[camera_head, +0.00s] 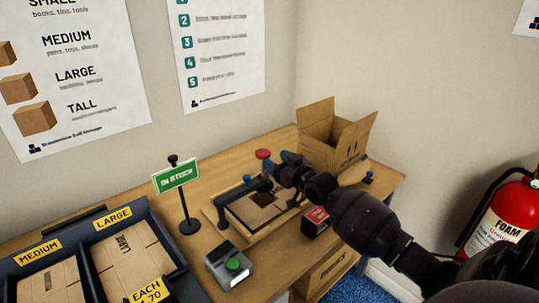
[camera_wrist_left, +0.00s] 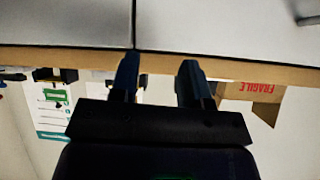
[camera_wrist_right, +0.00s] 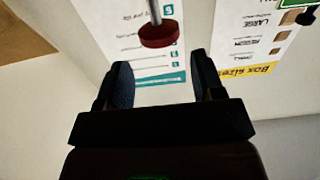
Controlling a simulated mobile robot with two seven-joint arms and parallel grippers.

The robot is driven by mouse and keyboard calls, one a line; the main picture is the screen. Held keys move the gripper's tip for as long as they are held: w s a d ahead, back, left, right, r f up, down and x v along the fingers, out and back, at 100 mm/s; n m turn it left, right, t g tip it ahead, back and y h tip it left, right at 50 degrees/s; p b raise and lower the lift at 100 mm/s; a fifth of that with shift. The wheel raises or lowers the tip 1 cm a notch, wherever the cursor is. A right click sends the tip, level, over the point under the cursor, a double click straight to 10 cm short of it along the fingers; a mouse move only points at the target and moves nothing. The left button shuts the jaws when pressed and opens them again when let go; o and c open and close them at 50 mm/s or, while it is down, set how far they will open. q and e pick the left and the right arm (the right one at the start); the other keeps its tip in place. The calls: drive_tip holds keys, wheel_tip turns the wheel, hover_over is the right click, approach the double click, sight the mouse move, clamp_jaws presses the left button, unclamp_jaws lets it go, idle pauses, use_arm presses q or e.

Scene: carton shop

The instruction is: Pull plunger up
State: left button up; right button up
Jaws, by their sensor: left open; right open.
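The plunger has a red round knob (camera_head: 263,154) and stands above the carton press (camera_head: 224,203) on the table. In the right wrist view the knob (camera_wrist_right: 160,34) sits on a grey rod (camera_wrist_right: 154,10), just beyond the fingertips and lined up with the gap. My right gripper (camera_head: 281,164) is open and empty, close beside the knob on its right. It also shows in the right wrist view (camera_wrist_right: 162,72). A flat brown carton (camera_head: 255,211) lies in the press. My left gripper (camera_wrist_left: 159,75) is open and empty in its own wrist view, away from the plunger.
An open cardboard box (camera_head: 333,137) stands behind the press. An "In stock" sign (camera_head: 176,177) and a grey device with a green button (camera_head: 231,264) are to the left. A divided carton bin (camera_head: 165,249) is at front left. A red fire extinguisher (camera_head: 504,218) is at right.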

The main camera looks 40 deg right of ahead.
use_arm(q)
drive_tip(key=shift+s+r, duration=0.1)
drive_tip(key=shift+s, duration=0.25)
use_arm(e)
drive_tip(key=s, duration=0.4)
drive_tip(key=shift+d, duration=0.2)
use_arm(q)
drive_tip(key=shift+a, duration=0.1)
